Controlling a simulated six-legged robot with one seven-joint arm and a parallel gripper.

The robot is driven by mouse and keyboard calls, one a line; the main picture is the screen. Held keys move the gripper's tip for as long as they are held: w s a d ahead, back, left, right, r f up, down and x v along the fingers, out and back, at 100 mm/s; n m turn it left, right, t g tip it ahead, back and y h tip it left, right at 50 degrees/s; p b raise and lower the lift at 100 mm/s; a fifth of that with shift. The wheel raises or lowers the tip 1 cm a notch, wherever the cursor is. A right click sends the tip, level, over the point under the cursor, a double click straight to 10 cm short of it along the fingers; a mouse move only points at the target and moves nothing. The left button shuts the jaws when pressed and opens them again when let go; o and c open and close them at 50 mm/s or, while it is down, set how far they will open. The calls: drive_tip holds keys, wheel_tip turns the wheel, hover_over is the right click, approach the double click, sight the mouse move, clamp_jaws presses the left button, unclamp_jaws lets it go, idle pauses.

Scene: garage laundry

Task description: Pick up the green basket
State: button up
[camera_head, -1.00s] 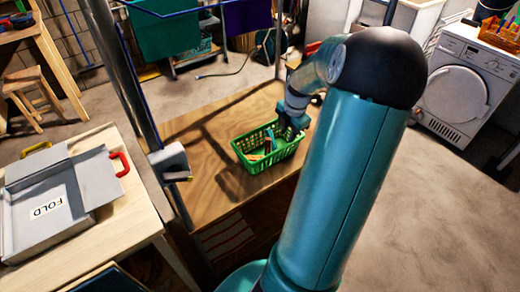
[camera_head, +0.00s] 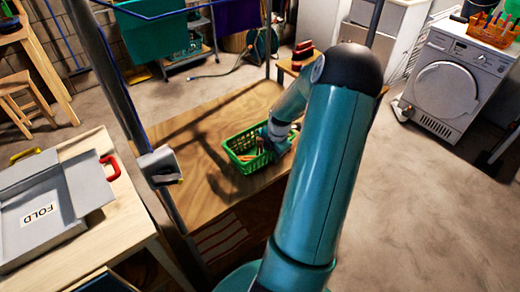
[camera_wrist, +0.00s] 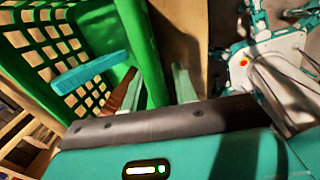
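The green basket (camera_head: 240,160), a slatted plastic one holding several clothespin-like pieces, stands upright on a wooden bench. My gripper (camera_head: 268,140) is low at the basket's right rim. In the wrist view, the green rim (camera_wrist: 140,40) runs down between my two fingers (camera_wrist: 160,85). A narrow gap shows between the rim and the right finger, so the gripper looks open around the rim. A blue piece (camera_wrist: 90,72) lies inside the basket, left of the fingers. The fingertips' contact with the rim is hard to make out.
The wooden bench top (camera_head: 205,140) is otherwise mostly clear. A metal post (camera_head: 120,90) with a clamp rises at its left. A white machine (camera_head: 445,85) stands at right.

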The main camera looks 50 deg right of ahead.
drive_tip(key=shift+c, duration=0.5)
clamp_jaws()
drive_tip(key=shift+r, duration=0.1)
